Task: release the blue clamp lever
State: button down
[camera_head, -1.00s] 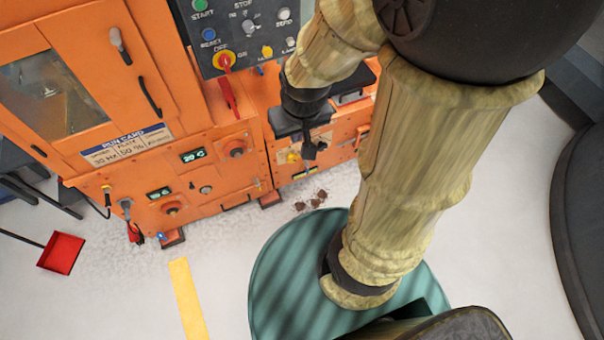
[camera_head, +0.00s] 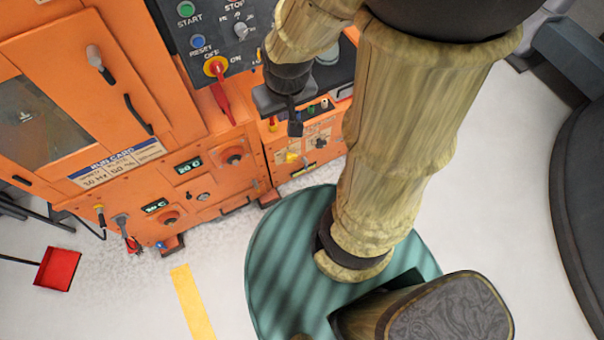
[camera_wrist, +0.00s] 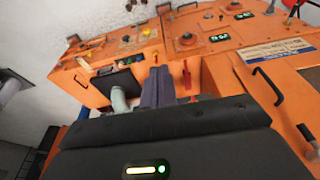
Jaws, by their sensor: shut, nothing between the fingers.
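A small blue part (camera_head: 162,244) shows low on the orange machine, beside a red-tipped cable; it is too small to tell if it is the blue clamp lever. It seems to show in the wrist view (camera_wrist: 269,10) at the upper right. No other blue lever is clear; my gripper and arm hide part of the machine front. My gripper (camera_head: 295,128) is shut and empty, fingers down, in front of the right-hand orange section. In the wrist view, my gripper's fingers (camera_wrist: 158,75) are together, with the machine behind them.
A yellow knob (camera_head: 291,157) is on the lower orange front. A red dustpan (camera_head: 57,268) lies on the floor.

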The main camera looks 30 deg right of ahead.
jog(key=shift+f, duration=0.15)
jog(key=w+f+t+h+b, duration=0.1)
jog(key=w+f+b, duration=0.5)
jog(key=f+b, duration=0.7)
jog(key=w+f+t+h+b, duration=0.1)
jog(key=w+f+b, duration=0.5)
jog(key=f, duration=1.3)
jog(key=w+f+t+h+b, duration=0.1)
jog(key=w+f+b, duration=0.4)
jog(key=f+b, duration=0.9)
jog(key=d+f+n+t+h+b, duration=0.2)
jog(key=f+b, duration=0.9)
jog(key=f, duration=0.6)
jog(key=d+f+n+t+h+b, duration=0.2)
jog(key=f+b, duration=0.8)
jog(key=f, duration=0.7)
jog(key=d+f+n+t+h+b, duration=0.2)
jog(key=d+f+n+t+b, duration=0.2)
jog(key=f+n+b, duration=0.3)
notch_tip(320, 180, down, 11)
jog(key=t+b, duration=0.1)
jog(key=b, duration=0.3)
jog(key=shift+d+r+n+t+h+b, duration=0.15)
jog(key=shift+r+n+t+h+b, duration=0.05)
jog(key=shift+n+t+h+b, duration=0.15)
